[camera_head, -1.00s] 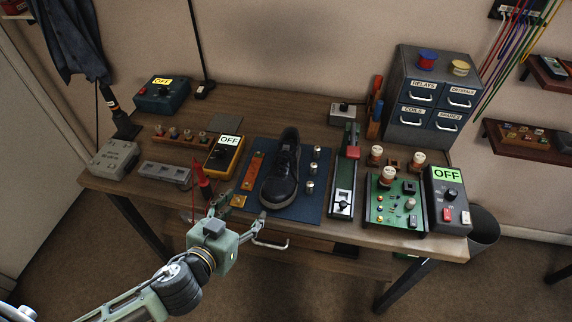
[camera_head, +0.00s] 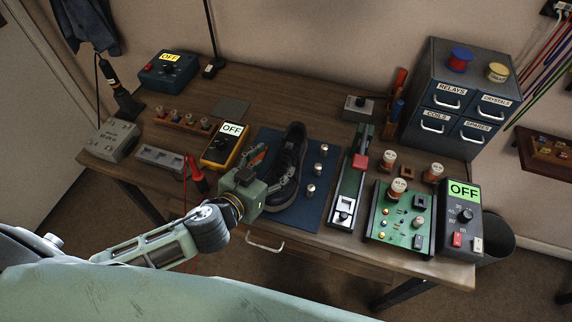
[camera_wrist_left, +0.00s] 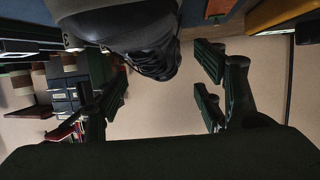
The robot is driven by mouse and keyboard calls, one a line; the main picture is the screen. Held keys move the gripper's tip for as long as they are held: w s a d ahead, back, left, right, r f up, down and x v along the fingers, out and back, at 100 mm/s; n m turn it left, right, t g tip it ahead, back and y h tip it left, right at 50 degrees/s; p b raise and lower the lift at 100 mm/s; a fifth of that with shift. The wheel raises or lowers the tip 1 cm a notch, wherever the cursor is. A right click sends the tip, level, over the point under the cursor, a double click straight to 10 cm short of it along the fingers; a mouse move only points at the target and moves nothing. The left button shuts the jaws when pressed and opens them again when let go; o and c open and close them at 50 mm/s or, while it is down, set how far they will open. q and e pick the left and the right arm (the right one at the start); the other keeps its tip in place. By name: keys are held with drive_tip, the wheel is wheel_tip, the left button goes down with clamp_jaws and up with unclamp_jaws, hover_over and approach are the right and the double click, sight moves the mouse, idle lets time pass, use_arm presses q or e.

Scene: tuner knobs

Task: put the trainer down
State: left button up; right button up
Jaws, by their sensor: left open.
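The gripper hides part of the shoe's near side. My right gripper is not in view.
A yellow meter (camera_head: 224,146) and red probe (camera_head: 196,175) are left of the gripper. Metal knobs (camera_head: 311,190) stand right of the shoe on the mat. A slider unit (camera_head: 351,185) and green circuit board (camera_head: 400,230) stand further right. Bare wood lies behind the mat.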

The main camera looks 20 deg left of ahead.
sight(287, 154)
use_arm(q)
drive_tip(key=shift+w+d+p, duration=0.2)
drive_tip(key=shift+w+d, duration=0.05)
drive_tip(key=shift+w, duration=0.2)
drive_tip(key=shift+w+d+p, duration=0.2)
drive_tip(key=shift+w, duration=0.25)
drive_tip(key=p+x, duration=0.1)
drive_tip(key=x, duration=0.2)
drive_tip(key=shift+d+f, duration=0.1)
drive_tip(key=shift+d, duration=0.1)
drive_tip(key=shift+w+f, duration=0.2)
drive_tip(key=shift+w, duration=0.1)
drive_tip(key=c, duration=0.6)
drive_tip(key=shift+s, duration=0.1)
clamp_jaws()
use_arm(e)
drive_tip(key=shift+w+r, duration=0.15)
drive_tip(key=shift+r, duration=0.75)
